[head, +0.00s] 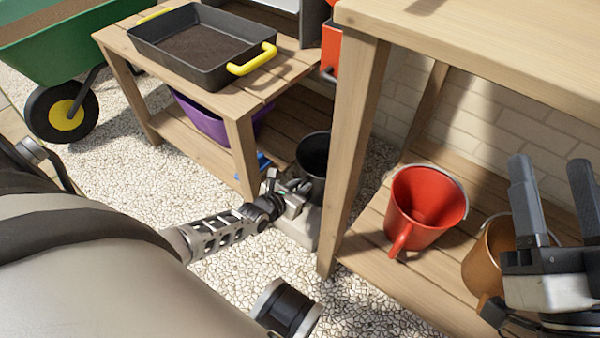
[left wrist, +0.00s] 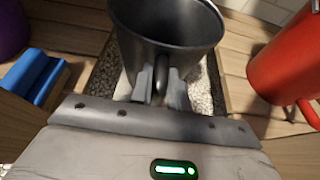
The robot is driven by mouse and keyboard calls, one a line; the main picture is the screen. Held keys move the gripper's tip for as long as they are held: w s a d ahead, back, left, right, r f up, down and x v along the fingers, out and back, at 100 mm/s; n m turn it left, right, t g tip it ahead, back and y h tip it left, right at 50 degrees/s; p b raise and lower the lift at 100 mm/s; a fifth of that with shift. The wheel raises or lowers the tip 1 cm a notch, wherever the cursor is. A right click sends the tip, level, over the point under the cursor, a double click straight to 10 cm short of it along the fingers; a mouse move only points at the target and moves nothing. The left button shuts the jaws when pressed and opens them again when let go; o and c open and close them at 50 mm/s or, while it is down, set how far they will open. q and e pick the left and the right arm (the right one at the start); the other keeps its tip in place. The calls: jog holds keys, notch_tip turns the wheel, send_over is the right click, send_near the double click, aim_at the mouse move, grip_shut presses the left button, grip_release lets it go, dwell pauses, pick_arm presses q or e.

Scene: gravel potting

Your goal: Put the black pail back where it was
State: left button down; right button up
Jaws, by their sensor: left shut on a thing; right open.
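The black pail (head: 314,150) is in the gap between the two wooden benches, partly hidden by a bench leg and my gripper. In the left wrist view the pail (left wrist: 165,38) looks upright, open at the top and empty as far as I can see inside. My left gripper (head: 297,187) is shut on its side handle, with a finger on each side of the grip (left wrist: 161,78). Gravel shows below the pail in the wrist view; whether its base touches anything is hidden. My right gripper (head: 553,188) is open and empty at the right edge, in front of the orange-brown pail.
A red pail (head: 428,196) and an orange-brown pail (head: 484,262) stand on the right bench's lower shelf (head: 372,222). The left bench holds a black tray of soil (head: 165,55); below are a purple tub (head: 205,118) and a blue object (head: 263,161). A green wheelbarrow (head: 60,50) stands left.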

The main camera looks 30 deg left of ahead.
pick_arm(q)
jog(key=shift+w+r, duration=0.1)
pick_arm(e)
jog(key=shift+r, duration=0.1)
pick_arm(q)
jog(key=c, duration=1.8)
grip_release()
jog(key=shift+f, duration=0.2)
jog(key=o, duration=0.5)
jog(key=shift+c, duration=0.2)
pick_arm(e)
jog(key=shift+r+n, duration=0.3)
pick_arm(q)
jog(key=shift+r, duration=0.2)
jog(key=p+v, duration=0.3)
jog(key=v, duration=0.3)
jog(key=shift+r+p, duration=0.2)
jog(key=shift+p, duration=0.15)
jog(key=p+v, duration=0.2)
jog(key=v, duration=0.4)
jog(key=shift+f, duration=0.2)
pick_arm(e)
notch_tip(320, 180, down, 8)
jog(key=s+m+g+h, duration=0.2)
jog(key=m+g+h, duration=0.1)
jog(key=m+g, duration=0.1)
jog(key=shift+s+a+r+m, duration=0.15)
jog(key=shift+a+r+m, duration=0.05)
jog(key=shift+a+m, duration=0.1)
